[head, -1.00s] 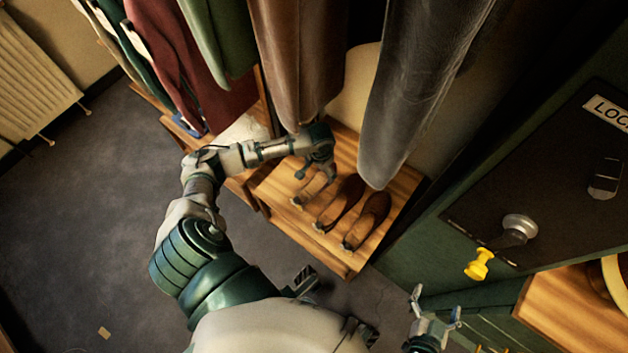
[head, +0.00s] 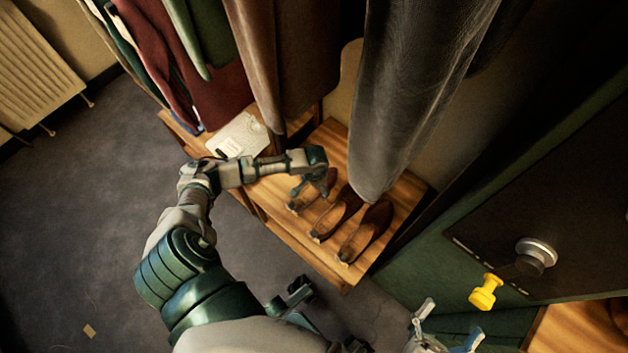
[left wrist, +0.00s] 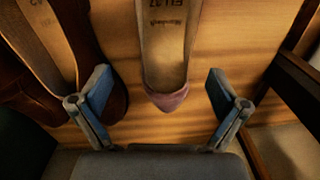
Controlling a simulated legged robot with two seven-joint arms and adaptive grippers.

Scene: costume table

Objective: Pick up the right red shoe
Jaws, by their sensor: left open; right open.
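A slim shoe with a dull red-pink end (left wrist: 167,99) and a pale insole lies on the wooden bench (head: 330,275). In the head view it is the leftmost shoe (head: 297,205), partly hidden by my left gripper (head: 313,190). That gripper is open just above it. My right gripper (head: 448,325) is open and empty at the lower right, away from the bench.
Two brown shoes (head: 337,214) (head: 366,233) stand close to the right of it. One brown shoe (left wrist: 88,45) nearly touches the left finger in the wrist view. A grey coat (head: 415,95) hangs low over the bench. A yellow knob (head: 486,292) sticks out at right.

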